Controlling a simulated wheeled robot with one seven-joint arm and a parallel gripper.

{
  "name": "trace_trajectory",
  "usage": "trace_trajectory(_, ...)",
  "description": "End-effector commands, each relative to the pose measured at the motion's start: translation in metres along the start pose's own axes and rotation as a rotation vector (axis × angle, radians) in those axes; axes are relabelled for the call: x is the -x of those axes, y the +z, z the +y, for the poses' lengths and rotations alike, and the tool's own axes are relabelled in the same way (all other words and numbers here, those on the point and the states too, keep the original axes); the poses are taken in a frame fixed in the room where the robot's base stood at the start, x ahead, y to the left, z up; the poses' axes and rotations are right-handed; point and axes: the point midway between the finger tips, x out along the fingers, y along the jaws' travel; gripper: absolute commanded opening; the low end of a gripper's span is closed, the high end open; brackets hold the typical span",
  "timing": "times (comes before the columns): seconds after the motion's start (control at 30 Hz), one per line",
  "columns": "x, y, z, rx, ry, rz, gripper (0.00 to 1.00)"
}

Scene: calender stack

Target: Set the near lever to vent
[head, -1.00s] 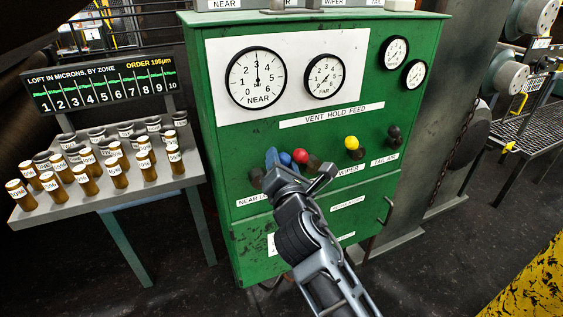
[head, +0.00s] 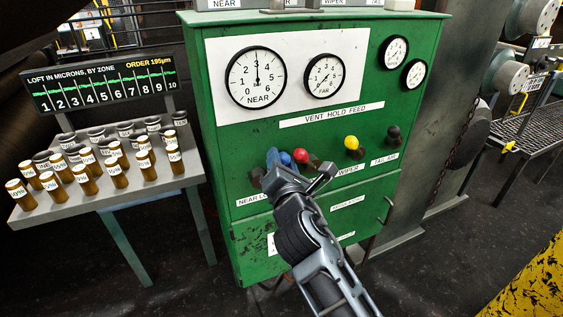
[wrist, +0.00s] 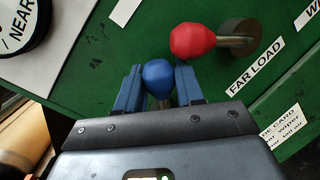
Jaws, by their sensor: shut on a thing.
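The near lever has a blue knob, seen in the wrist view (wrist: 157,72) between my gripper's two blue fingers (wrist: 158,82). The fingers are shut on it, one on each side. In the head view my gripper (head: 279,160) is at the lower left of the green cabinet (head: 240,140), over the near lever, and hides most of its shaft. The label strip reading VENT HOLD FEED (head: 330,116) runs above the levers, with VENT at the left. The NEAR gauge (head: 257,78) needle points up at about 3.
The red far-load knob (wrist: 192,40) is right beside my right finger in the wrist view. Further right in the head view are a yellow wiper knob (head: 351,143) and a black tail-air knob (head: 393,131). A table (head: 110,196) with several brown cylinders stands at left.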

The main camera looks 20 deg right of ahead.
Motion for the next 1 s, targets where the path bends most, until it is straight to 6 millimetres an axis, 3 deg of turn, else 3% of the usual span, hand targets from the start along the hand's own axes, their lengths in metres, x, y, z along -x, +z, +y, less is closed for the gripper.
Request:
trace_trajectory(0.37, 0.003, 0.0, 0.012, 0.153, 0.025, -0.029, 0.0)
trace_trajectory(1.0, 0.013, -0.019, 0.047, 0.728, 0.122, -0.144, 0.0)
